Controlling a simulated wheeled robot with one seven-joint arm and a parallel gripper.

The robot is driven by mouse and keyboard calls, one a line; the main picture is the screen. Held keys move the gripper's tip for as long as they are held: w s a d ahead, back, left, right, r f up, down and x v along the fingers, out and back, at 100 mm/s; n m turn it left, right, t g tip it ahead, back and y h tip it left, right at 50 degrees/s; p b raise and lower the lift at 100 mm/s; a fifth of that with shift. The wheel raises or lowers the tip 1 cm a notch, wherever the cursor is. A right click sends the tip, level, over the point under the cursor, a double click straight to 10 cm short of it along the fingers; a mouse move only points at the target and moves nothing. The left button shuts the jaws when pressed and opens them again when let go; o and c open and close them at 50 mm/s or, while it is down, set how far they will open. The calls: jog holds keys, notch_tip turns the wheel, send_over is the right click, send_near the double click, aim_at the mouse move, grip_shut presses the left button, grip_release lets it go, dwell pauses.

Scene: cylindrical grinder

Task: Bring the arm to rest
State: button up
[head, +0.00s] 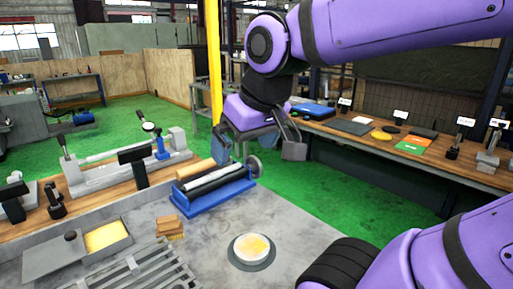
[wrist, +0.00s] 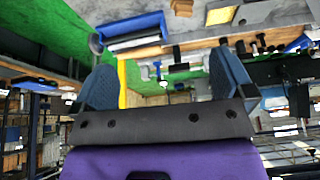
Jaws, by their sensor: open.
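My arm is purple with black joints and reaches in from the right of the head view, bent at a dark joint near the top centre. My gripper (head: 257,152) hangs below that joint, above the green floor and near the blue roller tray. Its two grey-blue fingers are spread apart. They also show in the wrist view (wrist: 164,85), wide apart with nothing held between them. The gripper appears clear of the things around it, though the exact gap to the tray cannot be told.
A grey table holds a blue tray with rollers (head: 213,195), a round dish (head: 251,248), brown blocks (head: 169,227) and an open grey box (head: 107,236). A wooden bench (head: 360,143) with labelled items stands at the right. A yellow post (head: 213,60) rises behind the gripper.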

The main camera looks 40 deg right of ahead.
jog(key=s, duration=0.2)
jog(key=shift+s+d+f, duration=0.1)
jog(key=shift+s, duration=0.25)
jog(key=shift+w, duration=0.1)
dwell(1.1)
